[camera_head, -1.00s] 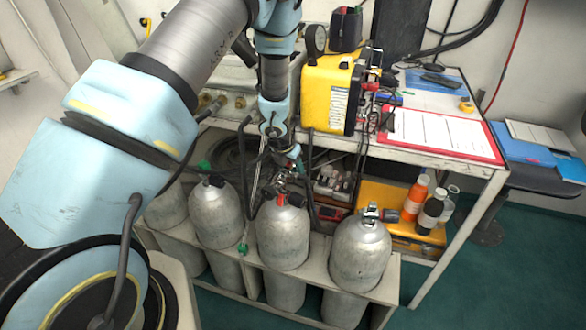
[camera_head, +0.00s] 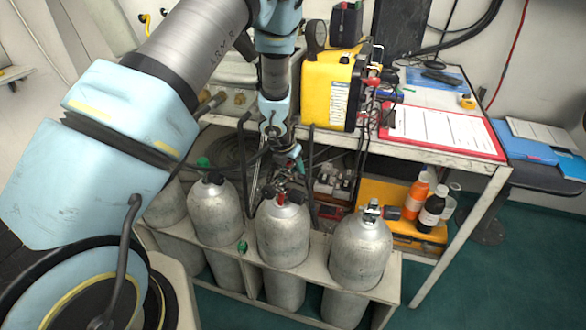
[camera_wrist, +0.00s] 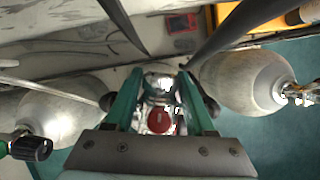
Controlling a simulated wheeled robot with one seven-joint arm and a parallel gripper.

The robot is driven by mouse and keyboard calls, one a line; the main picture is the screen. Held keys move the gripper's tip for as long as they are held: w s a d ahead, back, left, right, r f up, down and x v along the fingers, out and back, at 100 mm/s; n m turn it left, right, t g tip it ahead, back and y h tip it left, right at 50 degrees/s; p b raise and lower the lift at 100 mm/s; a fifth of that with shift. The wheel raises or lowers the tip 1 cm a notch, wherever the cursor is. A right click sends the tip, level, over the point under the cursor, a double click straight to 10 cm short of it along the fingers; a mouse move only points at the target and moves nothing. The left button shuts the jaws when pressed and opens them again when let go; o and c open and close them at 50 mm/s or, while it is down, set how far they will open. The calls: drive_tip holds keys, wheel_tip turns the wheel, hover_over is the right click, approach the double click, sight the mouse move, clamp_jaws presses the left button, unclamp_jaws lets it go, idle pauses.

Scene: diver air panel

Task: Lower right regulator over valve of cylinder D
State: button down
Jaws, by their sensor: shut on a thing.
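Several grey cylinders stand upright in a rack; no letters on them are readable, so I cannot tell which is D. My gripper (camera_wrist: 160,100) is shut on a shiny metal regulator (camera_wrist: 160,82), between its teal fingers. A red round knob (camera_wrist: 158,121) shows just below it in the wrist view. In the head view my gripper hangs just above the third cylinder (camera_head: 283,238), whose valve has a red knob (camera_head: 281,198). Black hoses run up beside the regulator. Whether it touches the valve is hidden by the fingers and hoses.
The neighbouring cylinders, left (camera_head: 216,215) and right (camera_head: 361,255), stand close by with their own valves. A yellow case (camera_head: 328,92) sits on the bench behind. Bottles (camera_head: 432,208) stand on the shelf to the right. The wooden rack (camera_head: 385,285) encloses the cylinders.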

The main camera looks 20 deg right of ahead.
drive_tip(key=shift+f+b, duration=1.15)
drive_tip(key=shift+b, duration=0.25)
idle(1.2)
drive_tip(key=shift+c, duration=0.8)
unclamp_jaws()
drive_tip(key=p+v, duration=0.1)
drive_tip(key=v, duration=1)
